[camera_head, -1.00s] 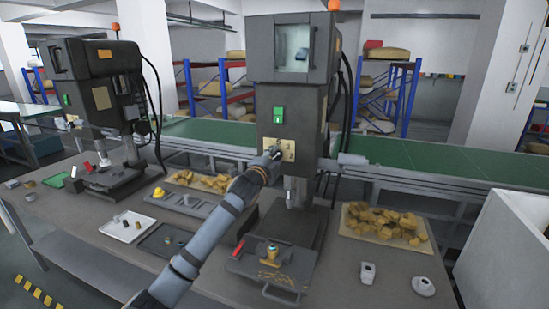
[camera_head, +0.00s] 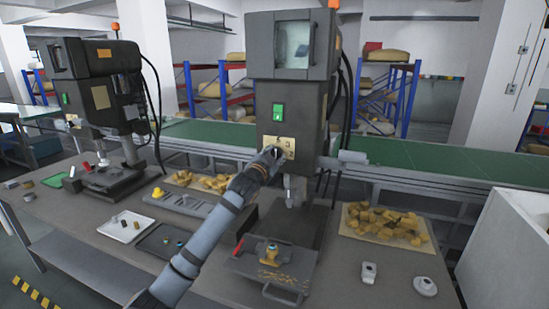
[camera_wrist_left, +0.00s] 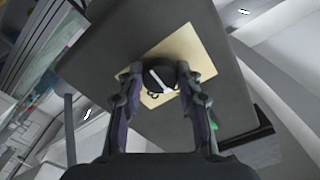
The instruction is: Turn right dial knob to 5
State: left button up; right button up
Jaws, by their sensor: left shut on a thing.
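The dial knob (camera_wrist_left: 161,77) is black with a white pointer mark, on a beige plate (camera_wrist_left: 185,46) in the left wrist view. My left gripper (camera_wrist_left: 162,82) has one finger on each side of this knob and is shut on it. In the head view the beige plate (camera_head: 288,142) sits on the front of the dark drill press (camera_head: 258,100), and my left gripper (camera_head: 271,154) covers its lower part. The dial numbers are too small or hidden to read. My right gripper is not in view.
A green switch (camera_head: 278,112) is just above the plate. Below are the press's work table (camera_head: 250,268) and a tray of yellowish pieces (camera_head: 350,226). A second drill press (camera_head: 95,95) stands at left. A green conveyor (camera_head: 430,165) runs behind.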

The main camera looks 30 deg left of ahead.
pick_arm(q)
jog(key=shift+f+n, duration=0.15)
jog(key=shift+n, duration=0.15)
jog(key=o, duration=1.2)
jog(key=shift+c, duration=0.2)
jog(key=v, duration=0.7)
jog(key=shift+s, duration=0.2)
